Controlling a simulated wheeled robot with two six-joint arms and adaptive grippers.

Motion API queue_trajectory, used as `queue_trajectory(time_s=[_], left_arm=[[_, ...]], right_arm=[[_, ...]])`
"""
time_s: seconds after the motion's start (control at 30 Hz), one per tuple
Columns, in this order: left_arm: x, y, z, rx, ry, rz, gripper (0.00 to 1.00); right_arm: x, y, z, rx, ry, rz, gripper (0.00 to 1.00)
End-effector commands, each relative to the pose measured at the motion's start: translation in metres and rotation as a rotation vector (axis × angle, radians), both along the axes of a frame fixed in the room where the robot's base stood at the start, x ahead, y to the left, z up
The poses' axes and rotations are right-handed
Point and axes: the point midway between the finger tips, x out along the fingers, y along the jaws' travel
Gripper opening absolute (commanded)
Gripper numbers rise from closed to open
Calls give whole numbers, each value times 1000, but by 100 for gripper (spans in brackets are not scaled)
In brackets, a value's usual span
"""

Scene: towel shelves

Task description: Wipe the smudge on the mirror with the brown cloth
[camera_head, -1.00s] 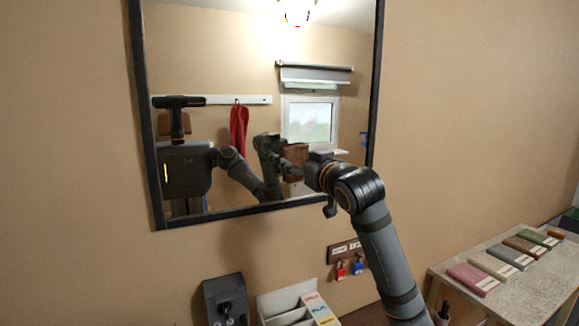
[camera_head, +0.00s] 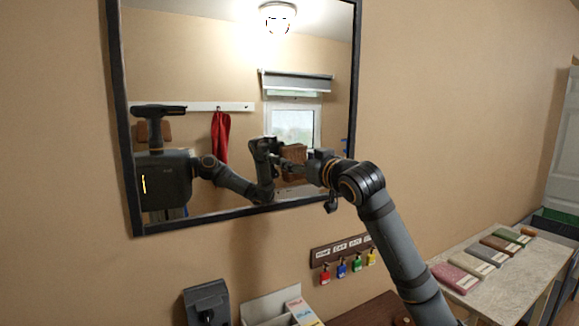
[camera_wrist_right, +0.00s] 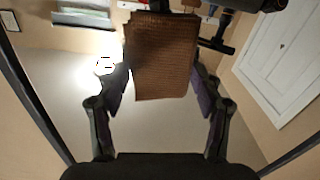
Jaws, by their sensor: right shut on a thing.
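The brown cloth (camera_wrist_right: 160,60) hangs between the two fingers of my right gripper (camera_wrist_right: 160,85) in the right wrist view, and the gripper is shut on it. In the head view my right gripper (camera_head: 300,167) is in front of the lower right part of the mirror (camera_head: 180,60). A brown patch of cloth (camera_head: 294,153) shows there, partly behind the fingers. Whether the cloth touches the glass, I cannot tell. The mirror has a dark frame and reflects my own body, a window and a lamp. My left gripper is not directly in view.
Below the mirror, a key rack (camera_head: 341,251) with several coloured tags hangs on the wall. A dark device (camera_head: 207,301) and a white organiser (camera_head: 270,306) stand at the bottom. A pale table (camera_head: 505,275) at right carries several folded cloths. The red towel is a reflection.

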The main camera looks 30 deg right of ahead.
Motion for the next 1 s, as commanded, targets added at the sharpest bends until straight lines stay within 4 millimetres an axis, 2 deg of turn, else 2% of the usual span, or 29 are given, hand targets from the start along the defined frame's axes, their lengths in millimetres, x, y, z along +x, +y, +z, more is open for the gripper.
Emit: queue_trajectory(time_s=[0.1, 0.37, 0.63, 1.0], left_arm=[[0, 0, -4, 0, 0, 0, 32], [0, 0, -5, 0, -1, 0, 32], [0, 0, -12, 0, -1, 0, 32], [0, 0, -8, 0, -1, 0, 32]], right_arm=[[0, -10, -1, -1, 2, -4, 55], [0, -17, -1, -1, 2, -4, 54], [-1, -41, -1, -1, 2, -4, 55], [0, -42, 1, 0, 1, 0, 54]])
